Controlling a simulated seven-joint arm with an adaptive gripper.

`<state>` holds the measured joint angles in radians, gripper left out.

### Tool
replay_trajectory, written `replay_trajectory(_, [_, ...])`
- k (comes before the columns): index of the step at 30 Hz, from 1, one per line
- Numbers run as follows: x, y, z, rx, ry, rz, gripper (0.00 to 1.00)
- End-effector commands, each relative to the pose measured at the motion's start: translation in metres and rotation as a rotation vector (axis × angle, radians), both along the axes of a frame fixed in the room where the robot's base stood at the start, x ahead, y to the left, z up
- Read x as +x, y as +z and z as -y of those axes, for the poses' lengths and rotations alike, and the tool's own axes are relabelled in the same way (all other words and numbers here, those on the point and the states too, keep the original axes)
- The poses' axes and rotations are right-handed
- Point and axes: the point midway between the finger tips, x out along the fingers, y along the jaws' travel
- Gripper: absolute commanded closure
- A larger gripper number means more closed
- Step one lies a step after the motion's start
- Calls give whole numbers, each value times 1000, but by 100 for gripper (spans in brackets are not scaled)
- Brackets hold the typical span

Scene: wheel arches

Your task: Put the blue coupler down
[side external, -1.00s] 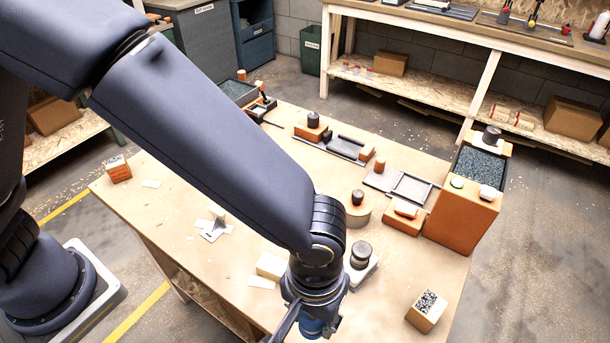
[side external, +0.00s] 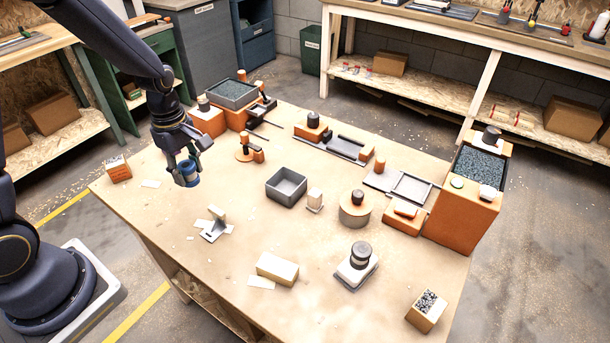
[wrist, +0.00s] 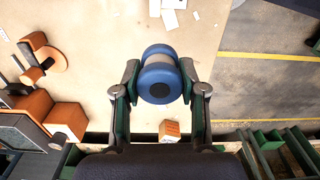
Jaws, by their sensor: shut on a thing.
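The blue coupler (side external: 187,173) is a short blue cylinder with a paler band. My gripper (side external: 186,165) is shut on it near the left part of the wooden table (side external: 230,243). The coupler seems to be held above the tabletop; its exact height is hard to tell. In the wrist view the coupler (wrist: 160,77) sits between the two fingers of my gripper (wrist: 160,92), its round blue end with a dark centre facing the camera.
An orange-based stand (side external: 246,152) is right of my gripper. A grey open box (side external: 287,186) sits mid-table. A grey bracket (side external: 215,228) lies in front, and a speckled-top orange block (side external: 118,168) stands near the left edge. Bare tabletop lies around the coupler.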

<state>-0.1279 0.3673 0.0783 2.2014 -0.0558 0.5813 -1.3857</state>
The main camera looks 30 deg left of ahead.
Motion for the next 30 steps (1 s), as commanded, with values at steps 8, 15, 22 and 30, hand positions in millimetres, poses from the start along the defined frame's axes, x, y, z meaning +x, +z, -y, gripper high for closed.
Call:
replay_trajectory(8, [-9, 0, -53, 4, 161, 6, 82])
replay_trajectory(15, [44, -26, -68, 3, 163, 5, 82])
replay_trajectory(22, [93, -65, -81, 3, 162, 3, 82])
replay_trajectory(30, [116, -91, -88, 4, 162, 6, 82])
